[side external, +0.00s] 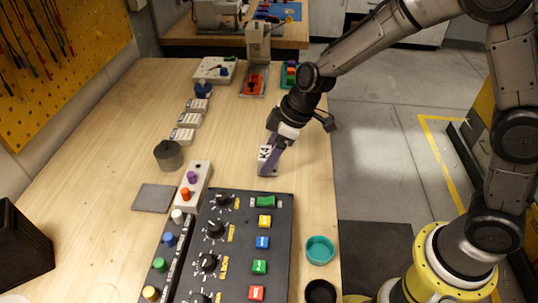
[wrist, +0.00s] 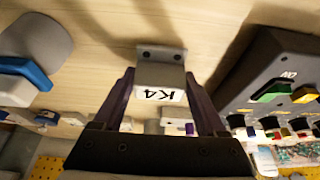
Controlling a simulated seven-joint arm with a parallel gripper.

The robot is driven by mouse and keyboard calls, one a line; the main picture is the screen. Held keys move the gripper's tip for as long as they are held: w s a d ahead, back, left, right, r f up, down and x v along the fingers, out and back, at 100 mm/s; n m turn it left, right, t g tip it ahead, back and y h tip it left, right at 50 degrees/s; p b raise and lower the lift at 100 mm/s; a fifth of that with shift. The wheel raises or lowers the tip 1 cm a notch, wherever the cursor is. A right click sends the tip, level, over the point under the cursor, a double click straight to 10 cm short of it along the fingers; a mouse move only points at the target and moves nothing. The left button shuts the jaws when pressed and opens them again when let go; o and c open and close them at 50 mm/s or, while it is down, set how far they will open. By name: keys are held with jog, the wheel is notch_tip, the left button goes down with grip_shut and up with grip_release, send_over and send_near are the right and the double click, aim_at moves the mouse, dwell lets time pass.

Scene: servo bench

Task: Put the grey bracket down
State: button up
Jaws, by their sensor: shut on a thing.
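The grey bracket (wrist: 161,54) has a white face marked K4 and two dark holes in its flange. In the wrist view it sits between the two purple fingers of my gripper (wrist: 160,78), which is shut on it. In the side external view the bracket (side external: 264,153) shows its K4 face at the end of my gripper (side external: 271,158), low over the wooden bench (side external: 230,135). One finger partly covers it there. I cannot tell whether its underside touches the bench.
A black control panel (side external: 238,278) with knobs and coloured switches stands just in front of the bracket. A white box with coloured buttons (side external: 193,185), a grey cylinder (side external: 169,157) and a grey pad (side external: 153,198) lie left. A teal bowl (side external: 320,250) sits near the right edge.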

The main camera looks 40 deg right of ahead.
jog(key=shift+f, duration=0.3)
jog(key=o, duration=1.3)
jog(key=shift+v, duration=6.25)
jog(key=s+d+r+m+h, duration=0.1)
jog(key=s+d+m, duration=0.2)
jog(key=s, duration=0.4)
jog(key=s+d+r+m+t+h, duration=0.1)
jog(key=s+d+m, duration=0.2)
jog(key=s+d, duration=0.2)
jog(key=s+d+r+m+t+h, duration=0.1)
jog(key=s+d+m, duration=0.2)
jog(key=s, duration=0.7)
jog(key=shift+s+d+r, duration=0.15)
jog(key=shift+d+r, duration=0.1)
jog(key=shift+d, duration=0.15)
